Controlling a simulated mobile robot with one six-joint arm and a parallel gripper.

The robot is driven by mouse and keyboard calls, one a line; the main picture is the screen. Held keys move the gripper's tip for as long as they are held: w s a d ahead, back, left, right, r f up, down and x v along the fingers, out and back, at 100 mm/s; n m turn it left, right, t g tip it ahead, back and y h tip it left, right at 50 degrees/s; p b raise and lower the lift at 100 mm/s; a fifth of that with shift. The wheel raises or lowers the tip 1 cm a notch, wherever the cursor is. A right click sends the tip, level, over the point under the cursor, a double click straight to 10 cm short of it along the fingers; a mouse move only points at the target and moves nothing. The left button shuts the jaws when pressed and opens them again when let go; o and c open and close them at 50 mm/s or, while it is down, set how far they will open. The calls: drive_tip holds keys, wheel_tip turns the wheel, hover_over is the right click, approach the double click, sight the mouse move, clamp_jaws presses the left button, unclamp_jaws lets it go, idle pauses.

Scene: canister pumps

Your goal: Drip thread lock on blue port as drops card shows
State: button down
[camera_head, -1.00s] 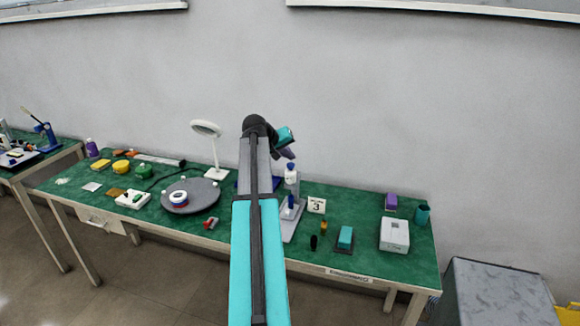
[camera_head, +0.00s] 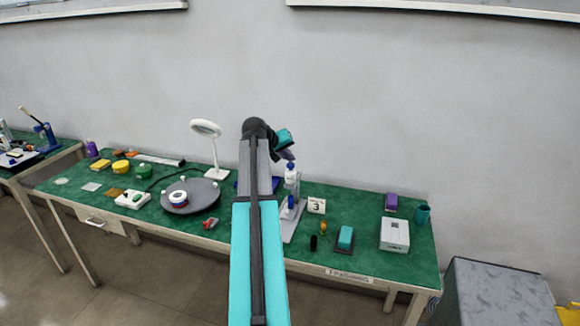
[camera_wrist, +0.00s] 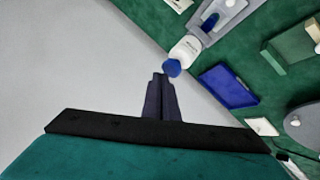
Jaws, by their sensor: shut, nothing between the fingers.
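My gripper (camera_head: 288,156) is shut and empty. It is raised above the back of the green bench, close to a white bottle with a blue cap (camera_head: 291,168). In the wrist view, the gripper fingers (camera_wrist: 160,80) point at the bottle's blue cap (camera_wrist: 172,68), with the white bottle body (camera_wrist: 186,48) beyond. I cannot tell whether they touch. The bottle is at a grey stand (camera_head: 291,228) with a blue part (camera_head: 291,202). A white card reading 3 (camera_head: 317,206) stands right of it. I cannot make out which part is the blue port.
A teal block (camera_head: 345,237), white box (camera_head: 394,234), purple block (camera_head: 391,202) and teal cup (camera_head: 423,214) are at right. The wall is close behind.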

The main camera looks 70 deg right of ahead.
sight(288, 165)
drive_tip(key=shift+f+b, duration=0.3)
drive_tip(key=shift+f, duration=0.3)
idle(0.9)
drive_tip(key=shift+r, duration=0.1)
idle(0.3)
drive_tip(key=shift+r+p, duration=0.55)
drive_tip(key=shift+r, duration=0.4)
drive_tip(key=shift+r+p, duration=1.35)
drive_tip(key=shift+r, duration=1.2)
drive_tip(key=shift+f, duration=0.1)
idle(0.8)
